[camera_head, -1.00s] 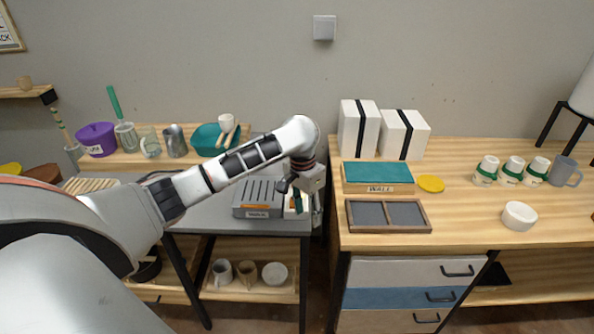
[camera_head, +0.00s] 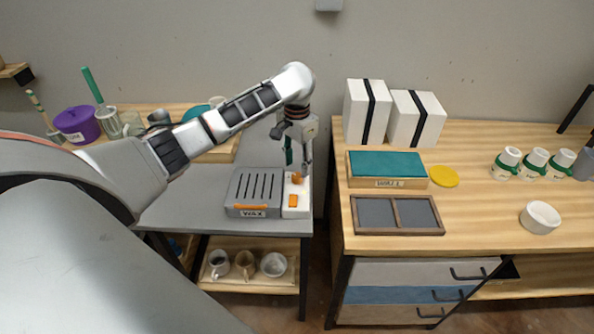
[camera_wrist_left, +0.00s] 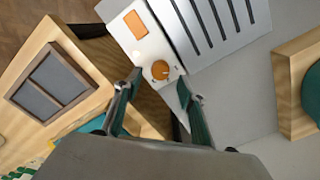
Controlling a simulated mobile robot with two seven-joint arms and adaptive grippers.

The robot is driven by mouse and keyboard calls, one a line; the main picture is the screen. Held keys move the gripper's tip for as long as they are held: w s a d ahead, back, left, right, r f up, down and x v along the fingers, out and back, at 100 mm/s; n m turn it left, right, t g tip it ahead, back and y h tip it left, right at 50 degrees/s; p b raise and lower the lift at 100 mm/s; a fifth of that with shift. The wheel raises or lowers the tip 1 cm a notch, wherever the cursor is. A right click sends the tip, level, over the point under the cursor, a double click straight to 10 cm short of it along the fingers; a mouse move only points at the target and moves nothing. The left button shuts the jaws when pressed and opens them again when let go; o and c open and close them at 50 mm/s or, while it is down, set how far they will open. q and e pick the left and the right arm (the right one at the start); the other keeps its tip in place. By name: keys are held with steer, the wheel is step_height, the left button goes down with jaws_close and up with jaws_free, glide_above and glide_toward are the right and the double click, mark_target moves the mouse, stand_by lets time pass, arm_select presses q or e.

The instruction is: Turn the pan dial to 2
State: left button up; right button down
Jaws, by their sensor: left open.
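The pan dial is a round orange knob (camera_head: 297,178) on the white control strip of the grey wax pan (camera_head: 262,188), which stands on the grey table. In the left wrist view the dial (camera_wrist_left: 160,70) sits just beyond and between my fingertips, with a pale mark on its face. An orange rectangular switch (camera_wrist_left: 136,24) is on the same strip. My left gripper (camera_head: 297,165) points down over the dial; in the left wrist view its green-padded fingers (camera_wrist_left: 157,92) are spread with nothing between them. The number setting is too small to read. My right gripper is not in view.
Right of a gap, a wooden bench (camera_head: 480,190) holds a framed grey tile tray (camera_head: 397,214), a teal-topped box (camera_head: 386,168) and white boxes (camera_head: 366,112). A shelf with mugs (camera_head: 245,263) lies below the grey table. Bare table (camera_head: 180,210) is left of the pan.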

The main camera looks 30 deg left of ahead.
mark_target(297, 175)
arm_select(q)
steer(key=shift+f, duration=1.9)
steer(key=c, duration=1.1)
steer(key=shift+a+m, duration=0.1)
steer(key=shift+m, duration=0.2)
steer(key=m, duration=1.1)
